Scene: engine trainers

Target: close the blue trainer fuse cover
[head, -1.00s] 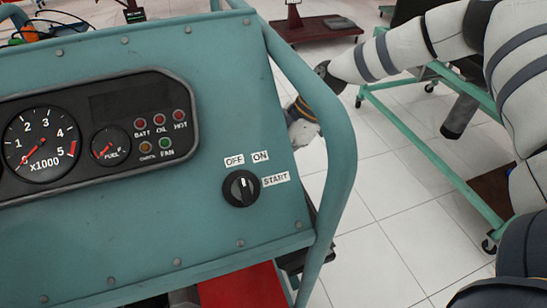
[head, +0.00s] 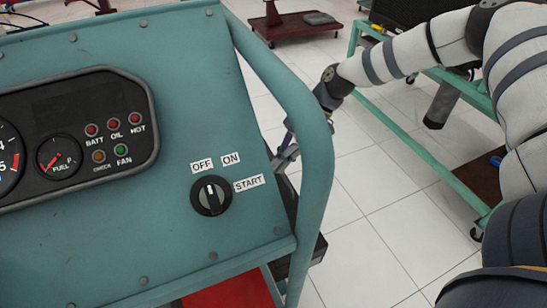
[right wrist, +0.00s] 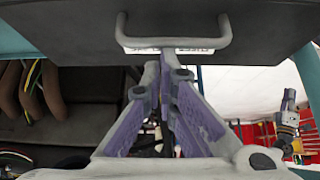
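The fuse cover (right wrist: 90,28) is a dark panel across the top of the right wrist view. It carries a grey U-shaped handle (right wrist: 175,42) and a white label partly hidden behind the handle. My right gripper (right wrist: 160,62) has its two purple-padded fingers together at the tips, just below the handle's bar. I see nothing between the tips; whether they touch the handle I cannot tell. In the head view my right gripper (head: 286,152) is beside the right edge of the blue trainer (head: 130,235), partly behind its tube frame. My left gripper is out of view.
The trainer's tube frame (head: 318,150) curves between the panel and my right arm. A dark box (head: 308,255) sits low behind the tube. A green stand (head: 425,155) is at the right. White floor tiles (head: 375,220) are clear between them.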

